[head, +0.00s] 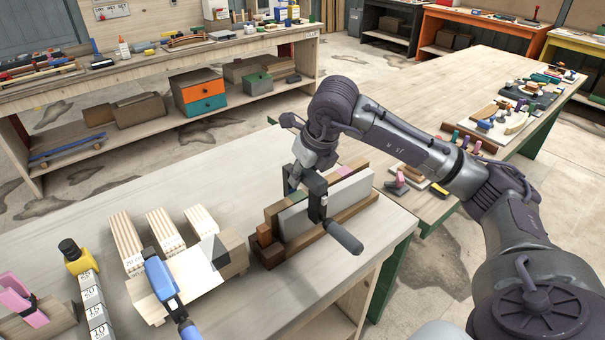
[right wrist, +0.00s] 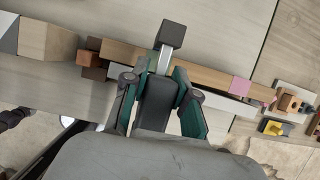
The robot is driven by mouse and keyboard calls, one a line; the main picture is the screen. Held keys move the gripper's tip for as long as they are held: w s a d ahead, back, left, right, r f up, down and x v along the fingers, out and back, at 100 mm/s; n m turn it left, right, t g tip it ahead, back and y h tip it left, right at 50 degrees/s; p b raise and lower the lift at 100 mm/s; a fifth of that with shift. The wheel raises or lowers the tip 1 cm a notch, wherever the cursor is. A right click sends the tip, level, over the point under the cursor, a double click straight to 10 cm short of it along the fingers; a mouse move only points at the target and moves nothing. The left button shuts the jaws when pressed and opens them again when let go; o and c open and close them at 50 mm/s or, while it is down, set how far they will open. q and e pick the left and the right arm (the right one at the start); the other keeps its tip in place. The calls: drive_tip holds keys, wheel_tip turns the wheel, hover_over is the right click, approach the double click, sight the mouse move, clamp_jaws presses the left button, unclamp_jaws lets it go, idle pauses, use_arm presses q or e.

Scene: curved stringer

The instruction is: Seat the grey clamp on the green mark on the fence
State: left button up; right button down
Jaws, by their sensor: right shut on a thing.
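The grey clamp (head: 343,237) is in my right gripper (head: 305,182), with its handle pointing towards the front right. In the right wrist view its dark body (right wrist: 160,98) sits between the two teal finger pads of the right gripper (right wrist: 157,88), which are shut on it. Its bar and square jaw (right wrist: 172,33) reach across the fence. The fence (head: 362,207) is a long wooden strip beside a pale grey board (head: 295,222); the clamp straddles them. I cannot tell whether it touches them. My left gripper is out of view.
A blue clamp (head: 160,280) and ridged wooden blocks (head: 163,229) stand left of the fence. A numbered scale (head: 95,308) and a pink clamp (head: 18,295) lie further left. The bench behind the fence is clear; small parts lie on the right table (head: 420,95).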

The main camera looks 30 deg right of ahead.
sight(303, 187)
drive_tip(key=shift+f+b, duration=1.45)
drive_tip(key=shift+f+b, duration=0.55)
drive_tip(key=c, duration=0.8)
unclamp_jaws()
drive_tip(key=shift+c, duration=0.2)
